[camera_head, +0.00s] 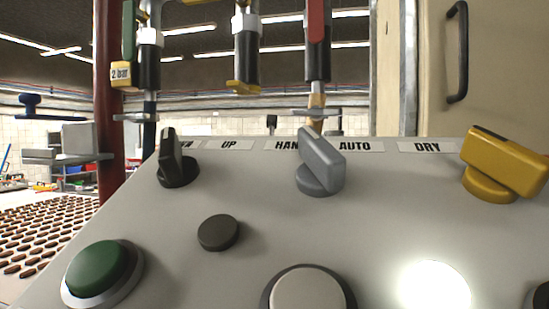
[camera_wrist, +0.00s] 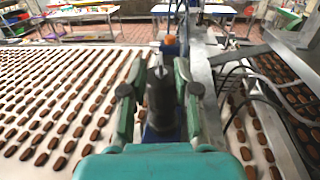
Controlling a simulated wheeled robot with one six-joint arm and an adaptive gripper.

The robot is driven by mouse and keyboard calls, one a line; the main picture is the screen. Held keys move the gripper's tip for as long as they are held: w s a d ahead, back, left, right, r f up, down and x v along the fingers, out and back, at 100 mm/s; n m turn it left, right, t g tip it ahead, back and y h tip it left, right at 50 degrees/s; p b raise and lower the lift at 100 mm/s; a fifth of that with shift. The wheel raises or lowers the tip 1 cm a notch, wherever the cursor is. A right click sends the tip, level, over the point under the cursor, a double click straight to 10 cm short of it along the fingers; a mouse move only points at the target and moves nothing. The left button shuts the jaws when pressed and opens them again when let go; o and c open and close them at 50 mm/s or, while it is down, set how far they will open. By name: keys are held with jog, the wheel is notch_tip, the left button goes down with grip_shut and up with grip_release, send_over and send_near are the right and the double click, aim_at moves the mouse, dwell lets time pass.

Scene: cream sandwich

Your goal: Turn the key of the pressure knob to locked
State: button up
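In the wrist view my gripper (camera_wrist: 160,68) has its two green fingers standing apart. A dark upright cylinder (camera_wrist: 160,100) shows between them, with a blue part under it. I cannot tell whether the fingers touch it, or whether it is the pressure knob. No key or locked marking can be made out. In the head view a yellow "2 bar" tag (camera_head: 124,74) hangs beside a black and silver cylinder (camera_head: 149,60) on an upright pipe. My gripper is not recognisable in the head view.
The grey panel (camera_head: 180,235) carries a black switch (camera_head: 176,160), a grey switch (camera_head: 321,160), a yellow switch (camera_head: 505,165), a green button (camera_head: 97,266) and a lit white lamp (camera_head: 433,287). A dark red post (camera_head: 107,90) stands at left. Conveyors (camera_wrist: 60,105) hold rows of brown pieces.

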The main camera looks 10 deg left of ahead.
jog(key=shift+w+a, duration=0.15)
jog(key=shift+w, duration=1.35)
grip_shut()
